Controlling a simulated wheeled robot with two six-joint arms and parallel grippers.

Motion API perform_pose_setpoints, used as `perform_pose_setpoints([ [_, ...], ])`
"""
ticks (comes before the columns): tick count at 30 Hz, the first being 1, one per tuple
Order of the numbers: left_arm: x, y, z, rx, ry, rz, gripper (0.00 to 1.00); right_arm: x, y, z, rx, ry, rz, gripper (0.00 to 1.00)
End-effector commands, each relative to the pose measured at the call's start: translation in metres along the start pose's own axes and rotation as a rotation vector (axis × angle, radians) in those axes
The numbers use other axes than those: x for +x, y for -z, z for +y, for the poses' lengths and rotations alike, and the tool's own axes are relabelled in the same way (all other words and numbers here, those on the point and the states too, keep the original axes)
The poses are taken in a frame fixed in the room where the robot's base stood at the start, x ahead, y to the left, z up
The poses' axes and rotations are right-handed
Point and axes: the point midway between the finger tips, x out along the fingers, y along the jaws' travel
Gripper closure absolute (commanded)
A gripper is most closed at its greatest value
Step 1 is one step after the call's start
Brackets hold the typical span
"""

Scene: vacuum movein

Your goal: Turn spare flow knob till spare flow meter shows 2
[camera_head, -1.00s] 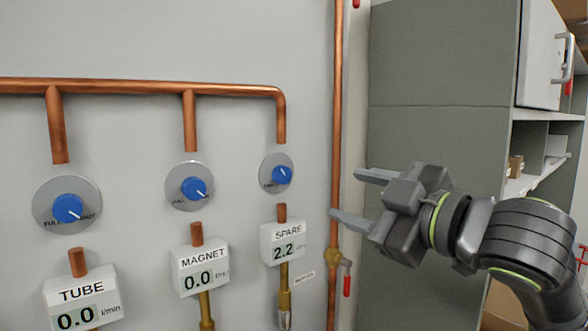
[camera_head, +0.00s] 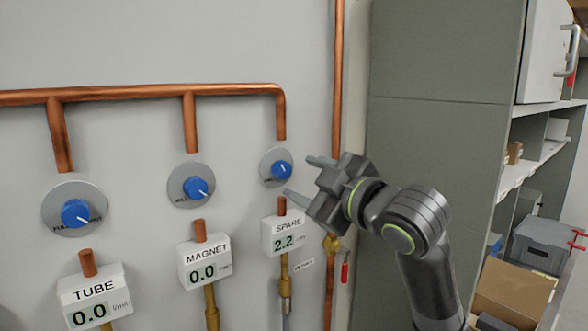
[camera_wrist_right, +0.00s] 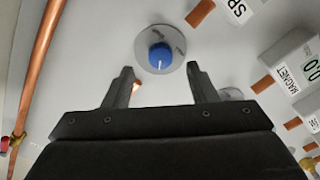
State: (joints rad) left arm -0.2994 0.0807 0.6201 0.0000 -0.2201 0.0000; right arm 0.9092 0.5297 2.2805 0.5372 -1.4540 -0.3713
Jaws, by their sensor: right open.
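The spare flow knob (camera_head: 281,170) is blue with a white pointer line, on a round grey plate on the wall. The spare flow meter (camera_head: 284,237) below it reads 2.2. My right gripper (camera_head: 299,176) is open and empty, its fingers pointing at the knob from the right. In the right wrist view the knob (camera_wrist_right: 160,56) lies ahead, between and beyond the two fingertips (camera_wrist_right: 160,70), with no contact visible. My left gripper is not in view.
The magnet knob (camera_head: 194,188) and tube knob (camera_head: 76,212) are to the left; the magnet meter (camera_head: 204,264) and tube meter (camera_head: 94,298) read 0.0. A vertical copper pipe (camera_head: 338,90) runs right of the spare knob. A shelf unit (camera_head: 440,130) stands right.

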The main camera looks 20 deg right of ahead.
Motion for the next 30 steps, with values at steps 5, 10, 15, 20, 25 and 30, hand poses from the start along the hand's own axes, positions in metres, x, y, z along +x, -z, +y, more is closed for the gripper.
perform_pose_setpoints([
  [5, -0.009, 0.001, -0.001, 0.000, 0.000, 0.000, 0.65, 0.023, 0.001, 0.001, 0.004, 0.003, -0.001, 0.48],
  [10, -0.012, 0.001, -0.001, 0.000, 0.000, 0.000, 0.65, 0.035, 0.000, 0.000, 0.001, 0.001, -0.001, 0.48],
  [15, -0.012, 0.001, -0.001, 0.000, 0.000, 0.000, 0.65, 0.038, 0.000, -0.001, -0.001, 0.001, -0.001, 0.48],
  [20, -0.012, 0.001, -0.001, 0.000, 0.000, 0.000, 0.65, 0.038, -0.001, -0.001, -0.001, 0.000, -0.001, 0.48],
  [25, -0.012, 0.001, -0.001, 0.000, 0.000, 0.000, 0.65, 0.038, 0.000, -0.001, -0.001, 0.000, -0.001, 0.69],
  [30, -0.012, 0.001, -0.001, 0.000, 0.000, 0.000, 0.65, 0.038, 0.000, -0.001, -0.001, 0.000, -0.001, 0.91],
])
